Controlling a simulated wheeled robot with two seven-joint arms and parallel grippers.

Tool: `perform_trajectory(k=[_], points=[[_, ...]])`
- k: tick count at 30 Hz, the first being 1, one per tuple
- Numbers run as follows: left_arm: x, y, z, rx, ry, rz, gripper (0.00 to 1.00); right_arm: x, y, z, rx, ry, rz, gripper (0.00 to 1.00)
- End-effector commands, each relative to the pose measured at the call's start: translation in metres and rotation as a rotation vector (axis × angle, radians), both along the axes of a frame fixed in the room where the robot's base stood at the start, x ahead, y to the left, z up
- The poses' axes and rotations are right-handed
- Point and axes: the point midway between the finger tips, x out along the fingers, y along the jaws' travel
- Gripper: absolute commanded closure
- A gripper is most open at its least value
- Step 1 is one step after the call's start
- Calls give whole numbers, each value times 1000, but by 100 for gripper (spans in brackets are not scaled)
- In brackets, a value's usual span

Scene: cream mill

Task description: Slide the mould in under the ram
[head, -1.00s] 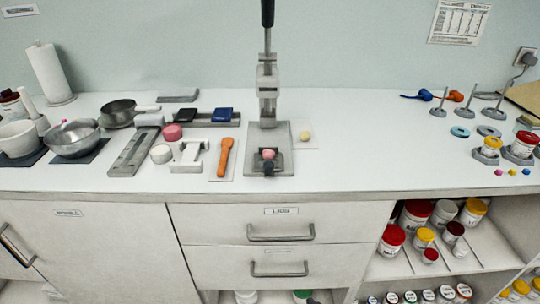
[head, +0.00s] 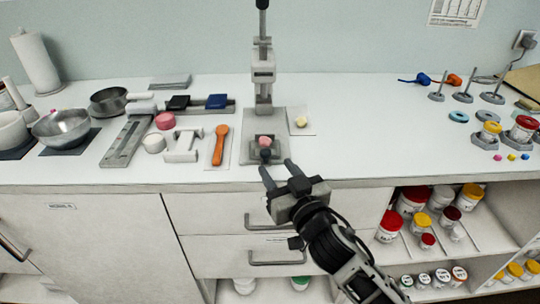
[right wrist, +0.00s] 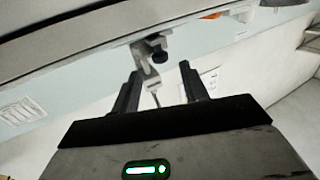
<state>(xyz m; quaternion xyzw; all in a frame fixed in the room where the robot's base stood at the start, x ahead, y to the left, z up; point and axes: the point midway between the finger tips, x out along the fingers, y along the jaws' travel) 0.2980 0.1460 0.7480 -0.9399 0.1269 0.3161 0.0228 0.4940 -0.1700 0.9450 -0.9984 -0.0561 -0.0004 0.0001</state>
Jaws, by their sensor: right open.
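The mould is a small grey block with a pink lump on top and a dark knob (head: 265,155) at its front. It sits on the front part of the press's grey base plate (head: 250,156). The ram (head: 264,90) stands upright behind it, on the press column. My right gripper (head: 277,168) is open and empty, just in front of the knob at the counter's front edge, its fingers pointing towards the press. In the right wrist view the dark knob (right wrist: 157,54) shows beyond and between the two open fingers (right wrist: 160,85). My left gripper is out of view.
An orange-handled tool (head: 220,142) lies left of the press. A pale ball (head: 301,121) rests on a white sheet to the right. A metal bowl (head: 62,127) stands far left. The counter right of the sheet is clear up to the stands (head: 437,96).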

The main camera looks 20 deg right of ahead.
Motion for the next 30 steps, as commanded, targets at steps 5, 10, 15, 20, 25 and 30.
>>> perform_trajectory(k=[5, 10, 15, 20, 25, 30], points=[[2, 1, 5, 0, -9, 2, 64, 30, 4, 1, -1, 0, 0, 56], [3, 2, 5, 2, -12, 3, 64, 43, 5, 0, 0, 0, 1, 56], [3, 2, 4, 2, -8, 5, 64, 46, 6, -1, 0, 1, 1, 56], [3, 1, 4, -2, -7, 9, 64, 46, 6, -1, 0, 1, 1, 56], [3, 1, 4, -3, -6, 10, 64, 46, 6, -1, 0, 1, 1, 100], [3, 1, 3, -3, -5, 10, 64, 50, -2, -1, -1, 1, -10, 100]])
